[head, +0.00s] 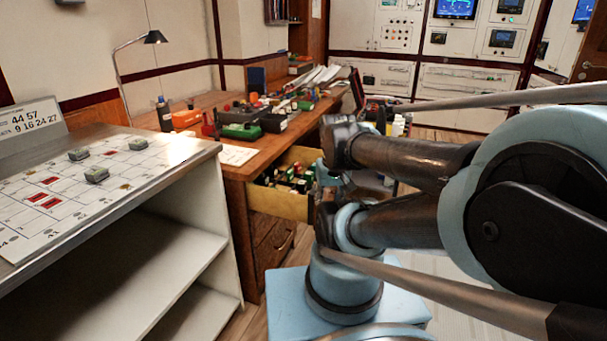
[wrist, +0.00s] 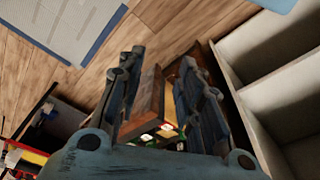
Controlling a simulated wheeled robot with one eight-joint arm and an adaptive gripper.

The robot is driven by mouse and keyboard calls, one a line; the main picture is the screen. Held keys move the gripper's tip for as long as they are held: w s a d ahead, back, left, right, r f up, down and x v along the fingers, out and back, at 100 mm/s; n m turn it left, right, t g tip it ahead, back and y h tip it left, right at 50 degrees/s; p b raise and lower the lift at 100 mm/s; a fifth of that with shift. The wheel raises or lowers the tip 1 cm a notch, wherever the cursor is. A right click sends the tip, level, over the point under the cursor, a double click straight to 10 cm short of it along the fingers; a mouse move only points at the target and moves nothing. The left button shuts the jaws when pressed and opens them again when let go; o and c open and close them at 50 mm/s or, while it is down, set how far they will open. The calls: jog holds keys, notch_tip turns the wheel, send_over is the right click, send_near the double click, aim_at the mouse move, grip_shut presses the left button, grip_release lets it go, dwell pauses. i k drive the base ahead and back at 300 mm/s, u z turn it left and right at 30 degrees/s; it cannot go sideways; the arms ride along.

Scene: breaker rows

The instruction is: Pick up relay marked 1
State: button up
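No marking "1" is legible on any part in view, so I cannot tell which is the relay marked 1. Several small green, white, red and dark parts (head: 290,178) lie in an open wooden drawer (head: 277,205) under the desk in the head view. In the wrist view, small parts (wrist: 166,133) show inside the drawer (wrist: 152,105), low between the fingers. My gripper (wrist: 161,66) is open and empty, its fingers spread to either side of the drawer's wooden edge. In the head view my arm hides the drawer's right side.
A slanted board (head: 75,190) with grey blocks (head: 96,174) and red rectangles tops a white shelf unit (head: 165,265) at left. The wooden desk (head: 205,104) holds a desk lamp (head: 154,37), a bottle (head: 164,114) and cluttered devices (head: 241,127).

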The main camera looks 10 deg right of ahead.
aim_at(309, 176)
jog(key=i, duration=0.1)
jog(key=u, duration=0.25)
jog(key=k, duration=1.2)
jog(key=z, duration=0.55)
jog(key=i, duration=1)
jog(key=z, duration=0.05)
